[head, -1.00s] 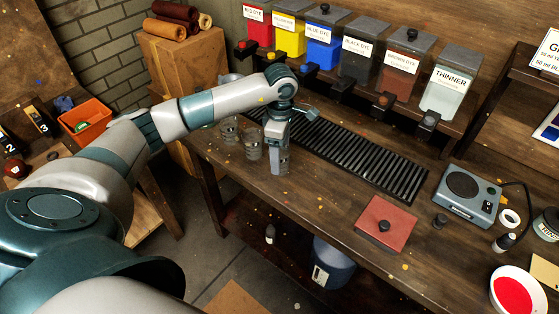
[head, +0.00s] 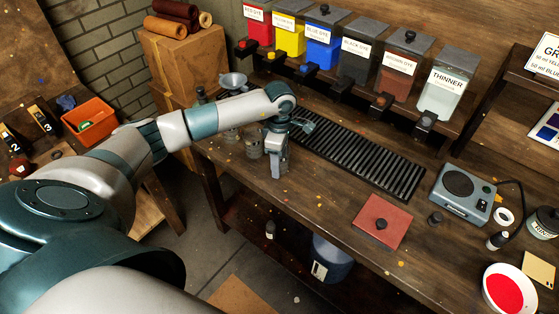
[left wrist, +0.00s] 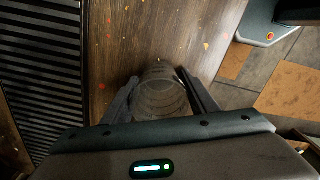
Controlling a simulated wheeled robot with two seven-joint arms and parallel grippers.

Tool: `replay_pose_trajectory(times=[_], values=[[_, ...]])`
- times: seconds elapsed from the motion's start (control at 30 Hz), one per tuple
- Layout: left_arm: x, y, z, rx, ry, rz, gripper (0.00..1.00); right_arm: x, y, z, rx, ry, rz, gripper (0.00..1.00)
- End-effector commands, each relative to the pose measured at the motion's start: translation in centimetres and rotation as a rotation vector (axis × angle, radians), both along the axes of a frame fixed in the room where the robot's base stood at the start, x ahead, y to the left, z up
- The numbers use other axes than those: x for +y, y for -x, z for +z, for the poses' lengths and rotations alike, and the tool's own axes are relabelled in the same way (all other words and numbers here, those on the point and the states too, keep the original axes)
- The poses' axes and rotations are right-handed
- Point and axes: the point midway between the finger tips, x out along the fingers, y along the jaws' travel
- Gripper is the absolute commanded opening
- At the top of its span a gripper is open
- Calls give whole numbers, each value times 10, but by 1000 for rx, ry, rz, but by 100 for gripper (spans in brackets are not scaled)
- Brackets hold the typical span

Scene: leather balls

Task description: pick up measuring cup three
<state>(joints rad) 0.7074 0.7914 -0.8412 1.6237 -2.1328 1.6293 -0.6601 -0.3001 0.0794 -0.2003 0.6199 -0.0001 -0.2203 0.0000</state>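Several clear measuring cups stand along the left end of the wooden bench. One cup (head: 253,147) is just left of my left gripper (head: 276,168), and another (head: 231,134) is farther left. My left gripper points down at the bench near its front edge. In the left wrist view a clear cup (left wrist: 160,92) sits between the two spread fingers of my left gripper (left wrist: 158,76). The left finger is close to the cup's side, and a small gap seems to show on the right. The fingers mostly hide this cup in the head view. My right gripper is not in view.
A black slatted mat (head: 365,155) lies behind and right of the gripper, below the dye dispensers (head: 357,60). A red square lid (head: 382,222), a scale (head: 464,193) and a red-filled bowl (head: 510,289) are farther right. A funnel (head: 233,81) stands behind the arm.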

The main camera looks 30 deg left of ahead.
Motion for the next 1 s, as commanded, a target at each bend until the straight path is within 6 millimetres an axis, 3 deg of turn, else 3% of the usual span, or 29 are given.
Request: replay_pose_trajectory(times=[0.03, 0.1, 0.57, 0.83, 1.0], values=[[0, 0, 0, 0, 0, 0, 40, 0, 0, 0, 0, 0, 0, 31], [0, 0, 0, 0, 0, 0, 26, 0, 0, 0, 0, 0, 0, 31], [0, -1, 6, -1, 1, 1, 25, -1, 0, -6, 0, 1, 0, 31], [0, -2, 39, -5, -1, -1, 25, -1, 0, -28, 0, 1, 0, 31], [-35, 0, 57, -5, 4, -5, 25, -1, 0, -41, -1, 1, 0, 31]])
